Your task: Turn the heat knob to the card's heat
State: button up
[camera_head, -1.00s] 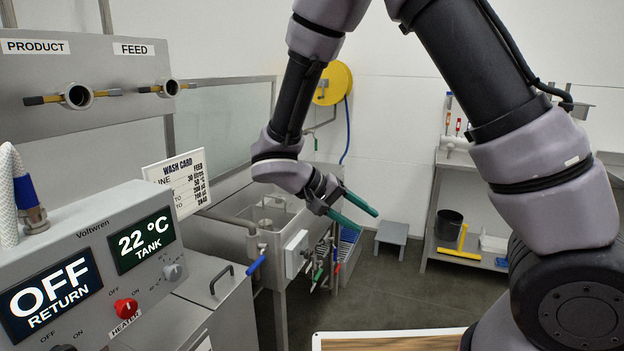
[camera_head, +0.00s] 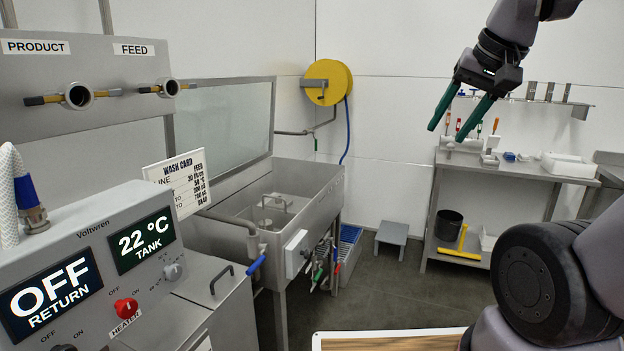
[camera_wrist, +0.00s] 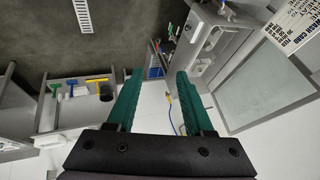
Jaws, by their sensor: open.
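The red heater knob (camera_head: 126,308) is on the front of the grey Voltwren control box (camera_head: 95,225) at the lower left of the head view, with OFF and ON marked near it. The tank display (camera_head: 141,240) reads 22 °C and the return display (camera_head: 50,296) reads OFF. The white wash card (camera_head: 183,183) stands behind the box. Its lines are small, but one seems to read 50 °C. It also shows at the top right of the wrist view (camera_wrist: 297,27). My gripper (camera_head: 454,122) is open and empty, raised at the upper right, far from the knob.
A steel sink (camera_head: 285,210) with a glass screen stands behind the box. A yellow hose reel (camera_head: 328,82) hangs on the wall. A steel bench (camera_head: 510,172) holds small tools at the right. A grey step (camera_head: 391,238) stands on the floor. A wood-topped surface (camera_head: 390,341) is at the bottom.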

aim_at(174, 272)
jog(key=u, duration=1.05)
